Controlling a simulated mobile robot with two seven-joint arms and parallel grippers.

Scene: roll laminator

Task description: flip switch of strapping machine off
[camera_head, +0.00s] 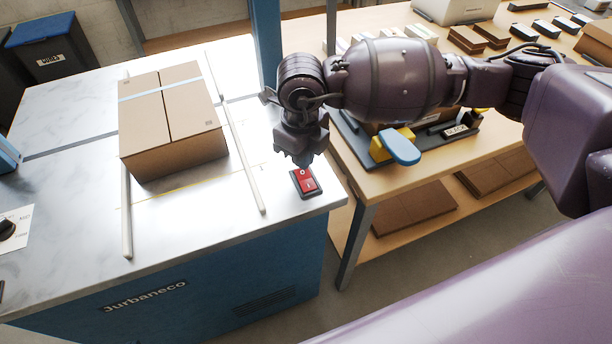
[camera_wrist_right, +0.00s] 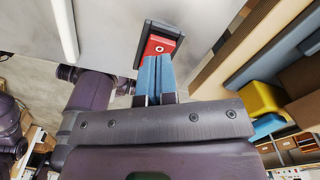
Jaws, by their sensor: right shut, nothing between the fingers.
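The red rocker switch (camera_head: 306,181), in a dark frame, sits near the front right corner of the strapping machine's pale top (camera_head: 200,222). It is marked O on its far half and I on its near half. My right gripper (camera_head: 303,164) points down at the switch's far end, shut and empty. In the right wrist view the blue fingertips (camera_wrist_right: 157,62) are together, over or against the red switch (camera_wrist_right: 158,45); the O shows just beyond them. I cannot tell whether they touch it. My left gripper is not in view.
A strapped cardboard box (camera_head: 172,115) lies on the machine top between two pale rails (camera_head: 240,150). A wooden table (camera_head: 395,185) with a yellow and blue-handled device (camera_head: 400,146) stands to the right. A blue post (camera_head: 267,45) rises behind my right gripper.

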